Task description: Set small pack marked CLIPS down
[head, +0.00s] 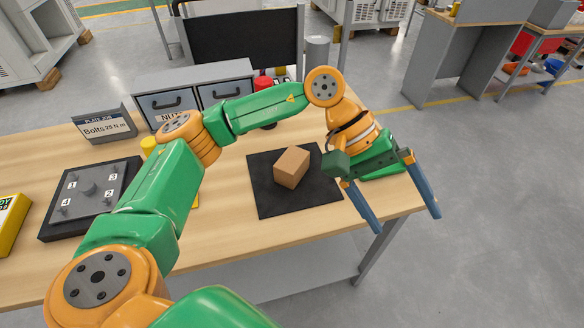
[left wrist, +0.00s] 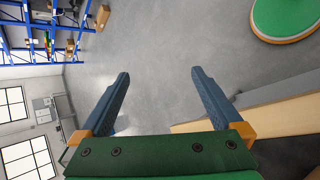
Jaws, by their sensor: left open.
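A small plain brown cardboard pack (head: 291,167) sits on a black square mat (head: 265,202) on the wooden workbench. No CLIPS marking can be read on its visible faces. My left gripper (head: 408,222) is open and empty, to the right of the pack and apart from it, with its blue fingers reaching past the bench's right end. My right gripper is not in view.
A dark plate with numbered spots (head: 105,180) lies left on the bench. Grey drawers (head: 170,105), a "Bolts" sign (head: 105,125) and a red-topped container (head: 263,84) stand at the back. A yellow box (head: 12,222) is at the far left. Floor right of the bench is clear.

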